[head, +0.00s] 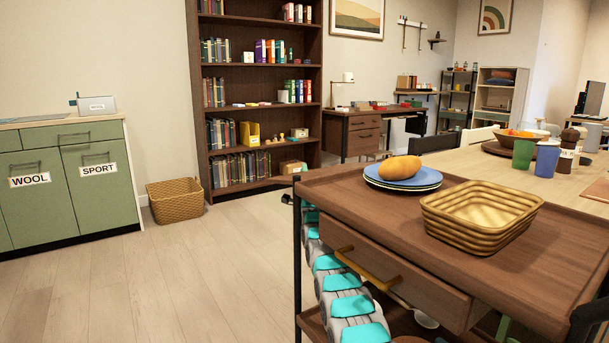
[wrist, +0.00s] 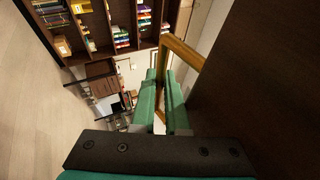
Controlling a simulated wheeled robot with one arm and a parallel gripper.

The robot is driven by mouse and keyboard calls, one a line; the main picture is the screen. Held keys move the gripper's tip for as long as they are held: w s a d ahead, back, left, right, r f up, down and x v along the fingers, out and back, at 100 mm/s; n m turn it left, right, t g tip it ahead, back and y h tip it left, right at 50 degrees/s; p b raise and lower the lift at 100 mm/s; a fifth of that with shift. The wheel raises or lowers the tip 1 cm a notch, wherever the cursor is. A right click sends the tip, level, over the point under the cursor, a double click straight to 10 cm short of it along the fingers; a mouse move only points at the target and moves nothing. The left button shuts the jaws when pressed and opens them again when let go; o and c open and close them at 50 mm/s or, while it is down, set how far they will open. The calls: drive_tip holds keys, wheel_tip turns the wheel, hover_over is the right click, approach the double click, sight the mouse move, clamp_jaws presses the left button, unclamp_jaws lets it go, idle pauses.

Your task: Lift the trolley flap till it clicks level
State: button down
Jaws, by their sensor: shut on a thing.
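The wooden trolley (head: 560,235) stands at the right of the head view. A brown front panel (head: 430,282), which looks like the flap, sits below the top's near edge; its exact angle is hard to tell. It carries a brass-coloured bar handle (head: 362,268). In the wrist view, the dark panel (wrist: 265,95) fills the right side and the handle (wrist: 183,52) stands out from it. My gripper (wrist: 160,80) has green fingers closed on the handle, close to the panel. In the head view my gripper cannot be made out clearly.
On the trolley top are a wicker basket (head: 480,222) and stacked plates (head: 402,183) with a yellow-orange fruit (head: 400,167). A dining table (head: 480,160) with cups stands behind. A bookcase (head: 260,90), floor basket (head: 176,200) and green cabinet (head: 65,185) are farther off. The floor at left is clear.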

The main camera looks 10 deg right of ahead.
drive_tip(key=shift+r, duration=0.15)
drive_tip(key=c, duration=0.9)
unclamp_jaws()
drive_tip(key=shift+r, duration=0.1)
drive_tip(key=shift+b, duration=0.4)
drive_tip(key=shift+s+f+b, duration=0.25)
drive_tip(key=shift+f+b, duration=0.2)
drive_tip(key=shift+b, duration=0.7)
drive_tip(key=shift+b+v, duration=3.55)
drive_tip(key=shift+b, duration=0.1)
